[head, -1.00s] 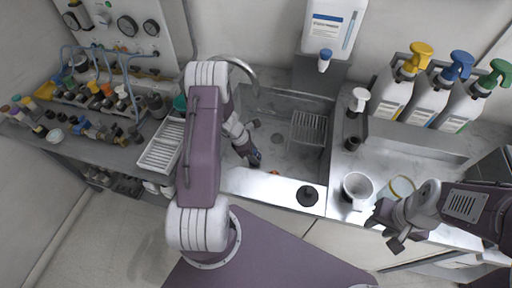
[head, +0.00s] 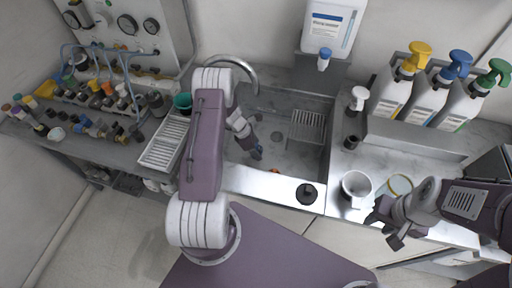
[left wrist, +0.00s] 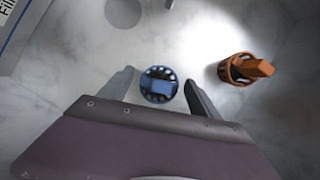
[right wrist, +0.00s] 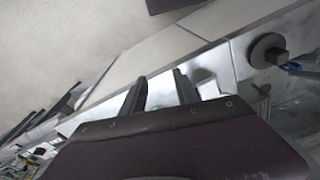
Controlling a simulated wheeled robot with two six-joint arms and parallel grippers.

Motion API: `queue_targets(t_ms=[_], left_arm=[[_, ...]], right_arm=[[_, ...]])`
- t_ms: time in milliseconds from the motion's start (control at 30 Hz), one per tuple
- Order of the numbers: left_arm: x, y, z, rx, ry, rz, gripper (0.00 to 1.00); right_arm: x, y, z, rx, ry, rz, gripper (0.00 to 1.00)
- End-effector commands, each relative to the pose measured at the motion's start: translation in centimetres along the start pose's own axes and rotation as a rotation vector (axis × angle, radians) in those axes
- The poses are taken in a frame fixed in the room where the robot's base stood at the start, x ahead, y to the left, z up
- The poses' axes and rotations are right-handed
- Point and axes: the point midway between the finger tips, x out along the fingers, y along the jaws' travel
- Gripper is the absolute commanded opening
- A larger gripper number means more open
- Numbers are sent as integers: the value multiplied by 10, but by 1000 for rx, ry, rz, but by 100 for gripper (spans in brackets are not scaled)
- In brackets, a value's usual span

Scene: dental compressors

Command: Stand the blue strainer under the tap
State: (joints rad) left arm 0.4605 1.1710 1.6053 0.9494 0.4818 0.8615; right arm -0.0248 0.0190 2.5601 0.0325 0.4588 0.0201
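The blue strainer (left wrist: 159,85) is a round slotted piece with a block-like top. In the left wrist view it lies between the fingertips of my left gripper (left wrist: 159,80), with a narrow gap on each side. In the head view my left gripper (head: 250,143) reaches down into the sink, and only a bit of blue strainer (head: 259,150) shows there. The tap (head: 252,72) arches over the back left of the sink, behind the gripper. My right gripper (head: 385,222) is open and empty above the right counter's front; its spread fingers show in the right wrist view (right wrist: 160,88).
An orange strainer (left wrist: 243,68) stands close to the right in the left wrist view. The sink (head: 290,160) also holds a dark drain (head: 276,136) and a wire rack (head: 307,126). A black knobbed disc (head: 307,194) and white cup (head: 356,186) sit near the front edge.

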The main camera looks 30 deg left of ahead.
Motion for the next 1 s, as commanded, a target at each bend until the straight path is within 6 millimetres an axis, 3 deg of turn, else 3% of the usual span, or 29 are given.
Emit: queue_targets(t_ms=[300,700,833,1000], left_arm=[[-8,0,2,0,0,1,72],[-103,1,2,0,-1,4,72],[-119,0,1,0,0,1,72],[-124,0,1,-1,0,0,72]], right_arm=[[-5,0,-1,0,0,0,36],[-13,0,-1,0,0,0,36],[-14,0,-2,0,0,0,36],[-14,0,-2,0,0,0,36]])
